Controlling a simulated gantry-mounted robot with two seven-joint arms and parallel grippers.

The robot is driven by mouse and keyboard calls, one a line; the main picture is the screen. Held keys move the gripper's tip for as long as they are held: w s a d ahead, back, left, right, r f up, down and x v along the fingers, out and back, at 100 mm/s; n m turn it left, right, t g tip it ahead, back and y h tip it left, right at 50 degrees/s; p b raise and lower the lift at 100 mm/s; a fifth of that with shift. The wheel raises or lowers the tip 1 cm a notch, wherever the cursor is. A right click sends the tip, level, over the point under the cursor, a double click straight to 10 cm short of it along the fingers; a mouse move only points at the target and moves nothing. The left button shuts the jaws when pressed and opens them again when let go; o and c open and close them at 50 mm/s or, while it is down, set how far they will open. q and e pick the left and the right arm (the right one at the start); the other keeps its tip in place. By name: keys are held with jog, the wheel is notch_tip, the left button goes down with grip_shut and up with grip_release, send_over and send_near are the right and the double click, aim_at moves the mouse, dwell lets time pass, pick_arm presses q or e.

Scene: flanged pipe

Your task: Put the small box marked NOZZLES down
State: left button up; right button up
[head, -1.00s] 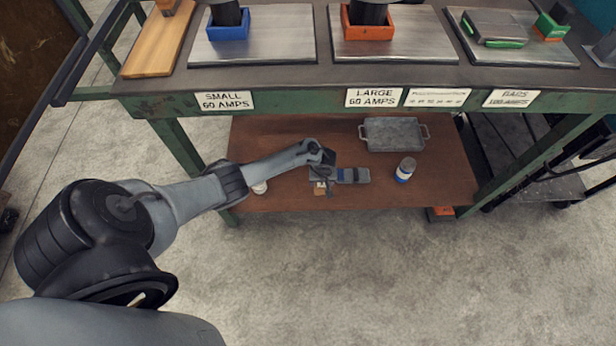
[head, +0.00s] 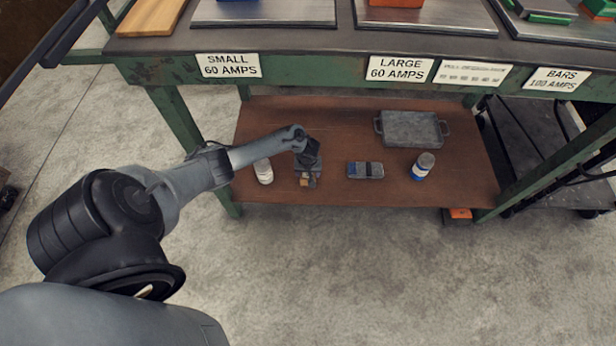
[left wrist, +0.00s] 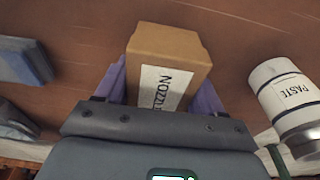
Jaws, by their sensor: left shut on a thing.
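The small box marked NOZZLES (left wrist: 168,62) is tan cardboard with a white label, part of which the gripper hides in the left wrist view. My left gripper (left wrist: 160,88) is shut on it, one purple finger on each side. In the head view my left gripper (head: 308,172) is over the brown lower shelf (head: 265,120), between a white jar and a grey-blue block. The box (head: 305,182) shows there as a small tan patch at the fingertips. I cannot tell whether the box touches the shelf. My right gripper is not in view.
The white jar marked PASTE (left wrist: 290,95) is close on one side; it also shows in the head view (head: 264,171). A grey-blue block (head: 366,170), a white-and-blue bottle (head: 422,166) and a grey tray (head: 411,129) are to the right. The green bench beam (head: 330,70) runs above.

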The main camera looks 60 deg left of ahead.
pick_arm(q)
notch_tip(320, 180, down, 2)
jog(key=shift+f+b, duration=0.1)
jog(key=shift+b, duration=0.5)
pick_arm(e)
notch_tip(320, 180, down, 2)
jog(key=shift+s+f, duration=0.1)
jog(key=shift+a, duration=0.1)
pick_arm(q)
jog(key=o, duration=1.3)
